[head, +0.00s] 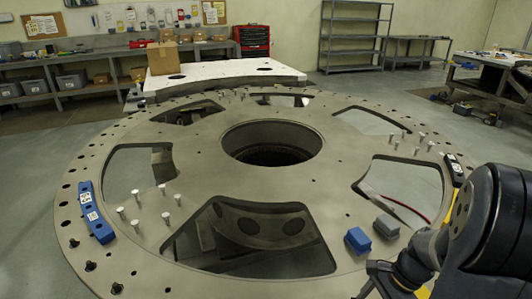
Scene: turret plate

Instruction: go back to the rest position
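My arm comes in at the lower right of the head view. My gripper (376,284) is at the bottom edge, partly cut off by the frame and dark. I cannot tell whether its fingers are open or shut. The large round metal turret plate (190,222) fills the middle, with a central hole and several wide cutouts.
A blue curved piece (93,212) lies on the plate's left rim, and a black piece (454,168) on its right rim. Several upright pins (143,212) stand on the plate. A cardboard box (162,58) rests on a white plate (225,75) behind. Benches line the wall.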

